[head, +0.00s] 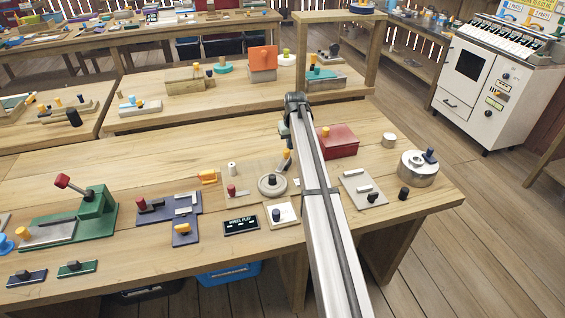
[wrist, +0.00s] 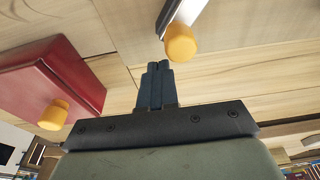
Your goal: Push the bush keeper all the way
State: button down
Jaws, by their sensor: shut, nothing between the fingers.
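No part is plainly marked as the bush keeper, and I cannot tell which one it is. In the head view, a tan plate (head: 240,188) carries a round grey wheel (head: 272,186), behind a dark sign (head: 240,225) reading "WHEEL PLAY". An orange knob (head: 287,153) shows by the plate's back right, beside my arm. An orange block (head: 208,177) sits at its left. In the wrist view, my gripper (wrist: 158,68) is shut and empty. Its tips are just beside an orange knob (wrist: 180,42) on a dark-edged part; contact is unclear. My arm partly hides this area in the head view.
A red box (head: 342,142) with an orange knob stands right of my arm; it also shows in the wrist view (wrist: 45,88). A light plate with pegs (head: 363,187) and a round metal pot (head: 418,170) stand farther right. A green press (head: 95,215) stands left.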

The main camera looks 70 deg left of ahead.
aim_at(287, 150)
jog(key=shift+s+d, duration=0.6)
jog(key=shift+d, duration=0.2)
jog(key=shift+s+d, duration=0.6)
jog(key=shift+d, duration=0.2)
jog(key=shift+w+a, duration=0.1)
jog(key=shift+a, duration=0.05)
jog(key=shift+w+a, duration=0.4)
jog(key=shift+a, duration=0.1)
notch_tip(287, 150, up, 7)
dwell(1.1)
jog(key=shift+w+d, duration=0.1)
dwell(0.3)
